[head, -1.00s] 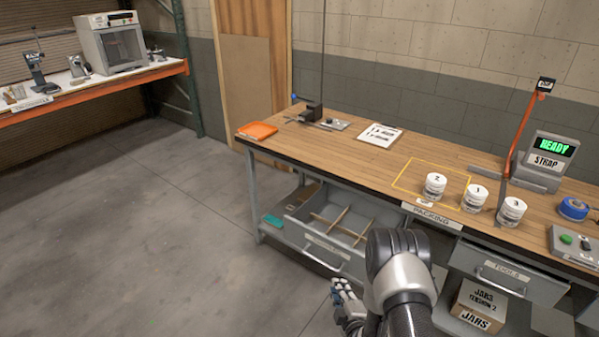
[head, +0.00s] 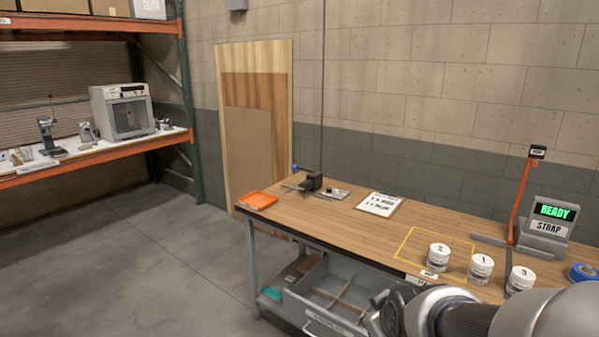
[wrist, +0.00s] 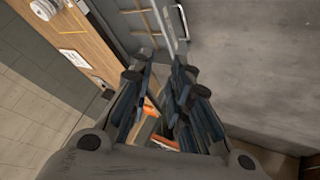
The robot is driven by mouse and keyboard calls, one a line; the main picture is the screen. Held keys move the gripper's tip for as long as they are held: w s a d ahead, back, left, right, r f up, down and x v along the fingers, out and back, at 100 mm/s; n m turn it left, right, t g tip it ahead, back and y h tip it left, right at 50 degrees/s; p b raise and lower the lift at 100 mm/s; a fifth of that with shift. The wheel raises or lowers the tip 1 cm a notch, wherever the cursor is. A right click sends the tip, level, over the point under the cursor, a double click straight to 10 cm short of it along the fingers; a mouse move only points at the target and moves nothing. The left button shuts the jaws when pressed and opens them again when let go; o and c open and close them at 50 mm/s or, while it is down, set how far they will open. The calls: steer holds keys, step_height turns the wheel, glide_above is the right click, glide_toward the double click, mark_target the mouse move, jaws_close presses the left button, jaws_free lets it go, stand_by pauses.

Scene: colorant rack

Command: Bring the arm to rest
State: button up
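My arm crosses the lower right of the head view, in front of the bench's front edge. My gripper (head: 376,318) shows only in part there, at the bottom edge of the picture. In the wrist view my gripper (wrist: 160,85) has its two dark fingers apart, with nothing held between them. Bench and floor show beyond the fingers.
An open divided drawer (head: 325,295) juts out below. The floor at left (head: 130,270) is clear.

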steer(key=s+r+m+g, duration=0.1)
steer(key=s+r+m, duration=0.1)
steer(key=s, duration=0.9)
steer(key=s+a+r+m+g, duration=0.1)
steer(key=s+r+m+g, duration=0.1)
steer(key=s, duration=0.9)
steer(key=shift+s+a+r+m, duration=0.15)
steer(key=shift+s+r+m, duration=0.2)
steer(key=shift+m, duration=0.35)
